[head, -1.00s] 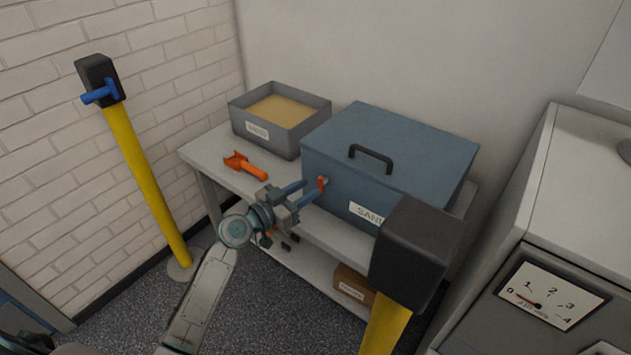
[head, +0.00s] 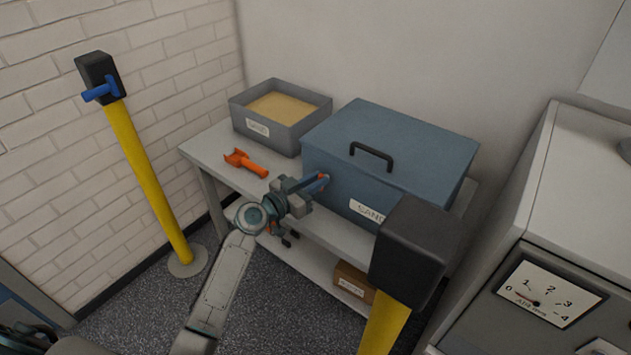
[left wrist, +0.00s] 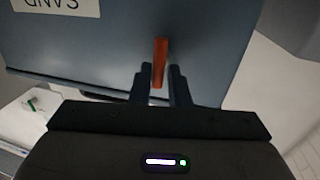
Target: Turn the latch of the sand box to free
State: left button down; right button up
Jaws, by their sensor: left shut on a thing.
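The blue-grey sand box (head: 400,150) stands on the bench with its lid down and a black handle on top. It carries a "SAND" label. Its small orange latch (left wrist: 160,62) is on the front face, seen upright in the left wrist view between my fingertips. My left gripper (head: 318,184) is at the left part of the box's front and is shut on the latch; it also shows in the left wrist view (left wrist: 160,78). In the head view the fingers hide most of the latch. My right gripper is not in view.
An open grey tray of sand (head: 265,138) and an orange scoop (head: 246,163) are on the bench (head: 215,150) left of the box. A yellow post with a black head (head: 415,250) stands close in front of the box's right side. A cardboard box (head: 352,283) is on the lower shelf.

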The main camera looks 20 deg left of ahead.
pick_arm(q)
jog(key=shift+d+f, duration=0.1)
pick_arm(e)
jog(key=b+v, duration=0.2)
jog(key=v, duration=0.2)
pick_arm(q)
jog(key=n+b, duration=0.1)
jog(key=n, duration=0.3)
jog(key=n+t+b, duration=0.1)
jog(key=n+b, duration=0.1)
jog(key=n, duration=0.1)
jog(key=f+n+t+b, duration=0.1)
jog(key=n, duration=0.3)
jog(key=shift+w+a+n+b, duration=0.1)
jog(key=shift+a+n+b, duration=0.2)
jog(key=shift+a+b, duration=0.05)
jog(key=n+y, duration=0.1)
jog(key=n, duration=0.2)
jog(key=shift+t, duration=0.4)
jog(key=shift+n, duration=1)
jog(key=shift+f+n+t+y+p, duration=0.1)
jog(key=shift+n+t+y+p, duration=0.3)
jog(key=shift+n, duration=1.5)
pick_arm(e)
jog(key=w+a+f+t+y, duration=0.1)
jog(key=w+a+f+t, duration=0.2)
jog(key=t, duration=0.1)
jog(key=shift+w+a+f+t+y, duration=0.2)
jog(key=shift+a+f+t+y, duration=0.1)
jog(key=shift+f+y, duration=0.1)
